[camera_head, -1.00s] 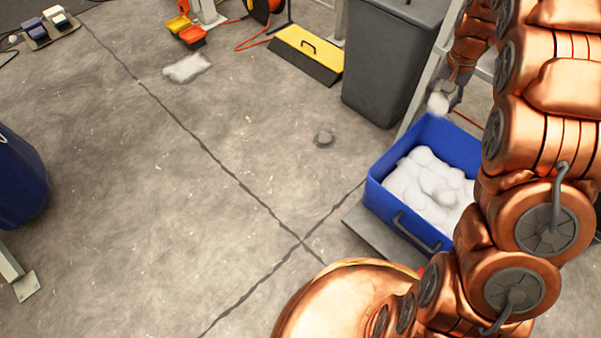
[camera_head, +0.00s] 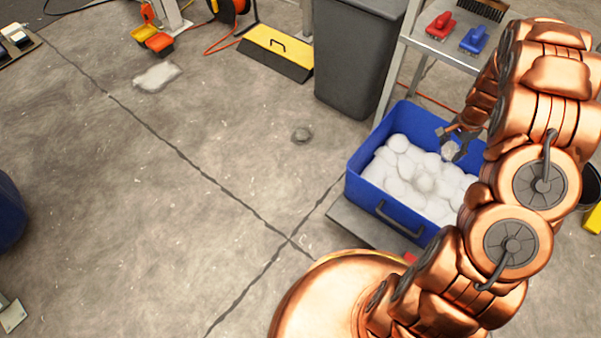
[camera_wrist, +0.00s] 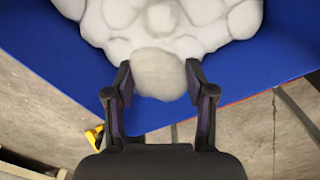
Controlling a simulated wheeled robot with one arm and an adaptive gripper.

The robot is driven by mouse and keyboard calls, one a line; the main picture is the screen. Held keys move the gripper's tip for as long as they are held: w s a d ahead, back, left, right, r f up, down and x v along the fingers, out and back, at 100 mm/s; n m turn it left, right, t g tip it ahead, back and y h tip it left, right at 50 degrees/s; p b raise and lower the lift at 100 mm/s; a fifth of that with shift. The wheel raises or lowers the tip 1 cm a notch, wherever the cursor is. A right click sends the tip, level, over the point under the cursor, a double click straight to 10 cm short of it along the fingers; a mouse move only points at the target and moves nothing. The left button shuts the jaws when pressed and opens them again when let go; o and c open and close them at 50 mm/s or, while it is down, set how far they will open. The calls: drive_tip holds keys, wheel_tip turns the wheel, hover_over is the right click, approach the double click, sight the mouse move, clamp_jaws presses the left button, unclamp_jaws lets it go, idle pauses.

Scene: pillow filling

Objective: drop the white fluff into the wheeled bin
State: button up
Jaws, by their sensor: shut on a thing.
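My gripper (camera_head: 455,141) is shut on a white fluff ball (camera_head: 449,152), at the far right part of the blue bin (camera_head: 362,176). In the wrist view, my gripper (camera_wrist: 160,84) has a finger on each side of the fluff ball (camera_wrist: 158,74). The blue bin holds many white fluff balls (camera_head: 403,190) heaped inside, and its blue wall (camera_wrist: 262,60) also shows in the wrist view. The held ball appears over the bin; its height above the heap is hard to tell. The bin stands on a low grey base; no wheels are visible.
A tall dark grey bin (camera_head: 352,55) stands behind the blue bin. A metal shelf (camera_head: 452,50) with red and blue brushes stands at the back right. A yellow-black floor box (camera_head: 277,52), a white flat piece (camera_head: 157,76) and a small grey lump (camera_head: 301,134) are on the open floor.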

sight(452, 147)
wheel_tip(452, 147, down, 6)
drive_tip(key=shift+r+b, duration=0.1)
drive_tip(key=shift+b, duration=1.15)
drive_tip(key=o, duration=0.8)
drive_tip(key=shift+o, duration=0.2)
drive_tip(key=shift+r, duration=0.1)
wheel_tip(452, 147, up, 12)
drive_tip(key=shift+f, duration=0.25)
drive_tip(key=shift+r, duration=0.15)
